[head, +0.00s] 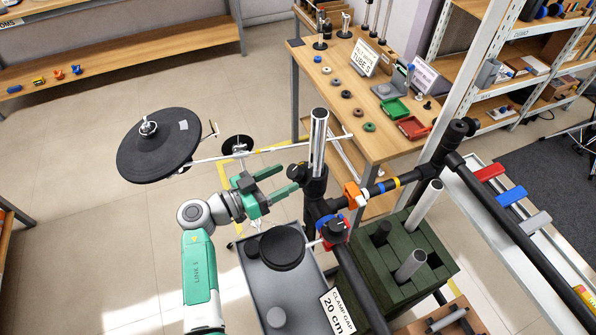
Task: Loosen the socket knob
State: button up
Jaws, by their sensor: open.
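A chrome tube (318,140) stands upright in a black socket (314,186) on the dark rack. A small black knob (296,172) appears to stick out from the left side of this socket; I take it for the socket knob, though its detail is too small to be sure. My gripper (288,178) is open, its green fingers pointing right at the knob. The fingertips are very close to it, one behind and one in front. I cannot tell whether they touch it. Nothing shows held between the fingers.
A black cymbal pad (158,142) on a chrome arm is at left. A round black pad (282,247) lies over a grey tray (262,285) below my gripper. The rack's horizontal black bar (410,173) runs right, above a green crate (436,262). A wooden bench (392,144) stands behind.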

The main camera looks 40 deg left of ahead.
aim_at(289, 177)
jog(key=x, duration=0.4)
jog(key=c, duration=1)
jog(key=shift+d+r+n+y+p, duration=0.1)
jog(key=shift+n+y+p, duration=0.2)
jog(key=shift+n+y, duration=0.25)
jog(key=shift+d+r+n+y+p, duration=0.1)
jog(key=shift+n+y+p, duration=0.2)
jog(key=shift+n+y, duration=0.2)
jog(key=shift+a+f+n+y, duration=0.2)
jog(key=shift+n+y, duration=0.45)
jog(key=shift+n, duration=0.4)
jog(key=o, duration=1)
jog(key=shift+d, duration=0.1)
